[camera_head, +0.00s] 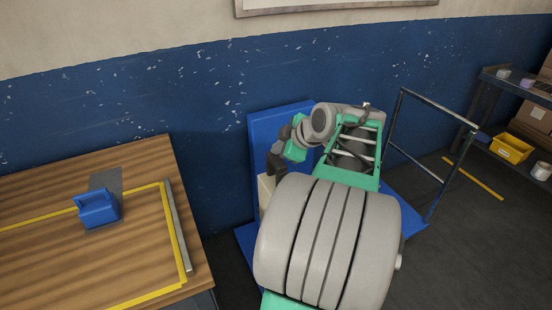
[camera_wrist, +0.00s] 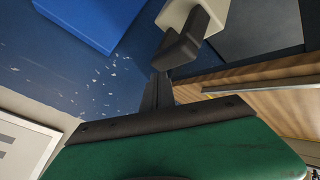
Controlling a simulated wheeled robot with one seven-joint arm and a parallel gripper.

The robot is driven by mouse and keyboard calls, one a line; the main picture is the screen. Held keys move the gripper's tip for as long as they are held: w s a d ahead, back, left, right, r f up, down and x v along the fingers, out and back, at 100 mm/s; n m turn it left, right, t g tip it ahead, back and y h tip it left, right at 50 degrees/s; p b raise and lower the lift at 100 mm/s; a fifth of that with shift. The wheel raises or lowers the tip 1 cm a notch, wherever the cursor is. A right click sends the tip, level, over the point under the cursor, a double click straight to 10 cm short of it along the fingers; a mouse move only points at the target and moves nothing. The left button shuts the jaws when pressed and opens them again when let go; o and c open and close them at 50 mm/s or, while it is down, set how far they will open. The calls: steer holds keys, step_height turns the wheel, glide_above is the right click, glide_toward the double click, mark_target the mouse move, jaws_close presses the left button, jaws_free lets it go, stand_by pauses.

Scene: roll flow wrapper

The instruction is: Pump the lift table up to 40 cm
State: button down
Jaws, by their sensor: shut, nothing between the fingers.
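The blue lift table (camera_head: 407,213) appears to be the low blue platform with a metal tube handle (camera_head: 431,178). My arm hides most of its middle. A blue upright panel (camera_head: 268,128) stands behind my arm; whether it belongs to the table I cannot tell. My gripper (camera_head: 276,166) is shut and empty, in front of this panel and over the left part of the platform. A cream block (camera_head: 265,192) is just below the fingers. In the wrist view the dark fingers (camera_wrist: 184,44) overlap the cream block (camera_wrist: 201,12); contact is unclear. No pump pedal can be made out.
A wooden workbench (camera_head: 60,180) with yellow tape and a blue-handled tool (camera_head: 98,208) stands at the left. A shelf with a yellow bin (camera_head: 512,148) stands at the right. The blue wall (camera_head: 120,95) is behind. Dark floor is open at the right.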

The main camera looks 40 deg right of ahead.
mark_target(281, 162)
stand_by(0.5)
steer(key=shift+f+b, duration=0.4)
steer(key=shift+b, duration=0.25)
steer(key=shift+f+b, duration=2.3)
steer(key=shift+f, duration=0.15)
stand_by(1.4)
steer(key=shift+r, duration=0.2)
steer(key=shift+r+p, duration=1.65)
steer(key=shift+r, duration=1)
steer(key=shift+r, duration=0.1)
steer(key=shift+r+p, duration=1.5)
steer(key=shift+r, duration=0.9)
